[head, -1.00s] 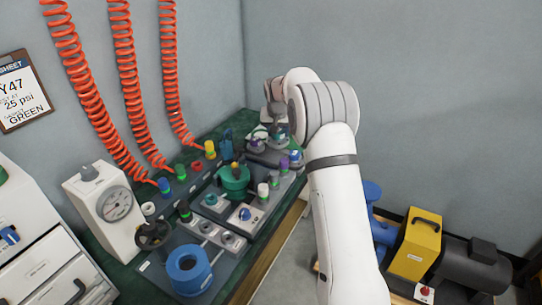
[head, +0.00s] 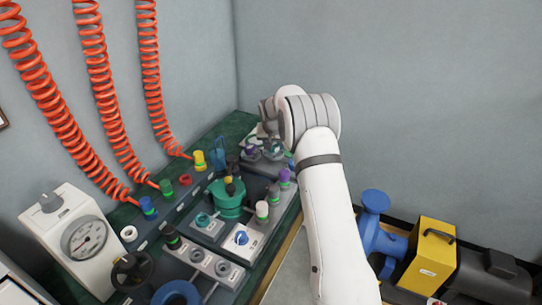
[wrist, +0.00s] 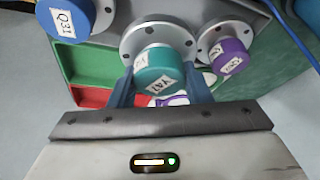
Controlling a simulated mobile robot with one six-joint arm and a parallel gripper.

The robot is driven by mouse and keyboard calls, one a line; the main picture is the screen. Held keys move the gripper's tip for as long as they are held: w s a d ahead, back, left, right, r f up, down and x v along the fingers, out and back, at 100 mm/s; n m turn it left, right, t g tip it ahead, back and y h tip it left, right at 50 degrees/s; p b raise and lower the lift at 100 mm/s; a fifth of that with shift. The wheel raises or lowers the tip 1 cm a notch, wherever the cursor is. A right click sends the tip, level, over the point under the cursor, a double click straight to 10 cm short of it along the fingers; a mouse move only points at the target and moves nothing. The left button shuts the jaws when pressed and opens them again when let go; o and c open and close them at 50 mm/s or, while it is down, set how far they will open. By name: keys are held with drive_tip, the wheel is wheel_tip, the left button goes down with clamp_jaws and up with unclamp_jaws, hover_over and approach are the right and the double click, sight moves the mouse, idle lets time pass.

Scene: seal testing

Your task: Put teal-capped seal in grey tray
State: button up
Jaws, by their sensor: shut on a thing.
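The teal-capped seal (wrist: 158,72) has a round metal flange and a white label on its cap. In the wrist view my gripper (wrist: 158,88) is shut on it, with one blue-grey finger on each side of the cap. In the head view my gripper (head: 268,125) is over the far end of the bench, largely hidden by my wrist. A dark grey surface (wrist: 265,40) lies behind the seals in the wrist view. I cannot tell whether it is the grey tray, or whether the held seal touches it.
A purple-capped seal (wrist: 230,57) is close to the right finger, and a blue-capped seal (wrist: 72,18) is at upper left. A green tray (wrist: 100,65) and a red tray (wrist: 92,98) show below. Orange coiled hoses (head: 95,80) hang over the bench's left side.

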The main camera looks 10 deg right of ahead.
sight(273, 154)
drive_tip(key=shift+a+f, duration=0.1)
drive_tip(key=shift+f, duration=2)
drive_tip(key=shift+f, duration=0.1)
drive_tip(key=shift+f+b, duration=0.15)
drive_tip(key=shift+b, duration=0.25)
drive_tip(key=o, duration=1.3)
drive_tip(key=shift+s, duration=0.1)
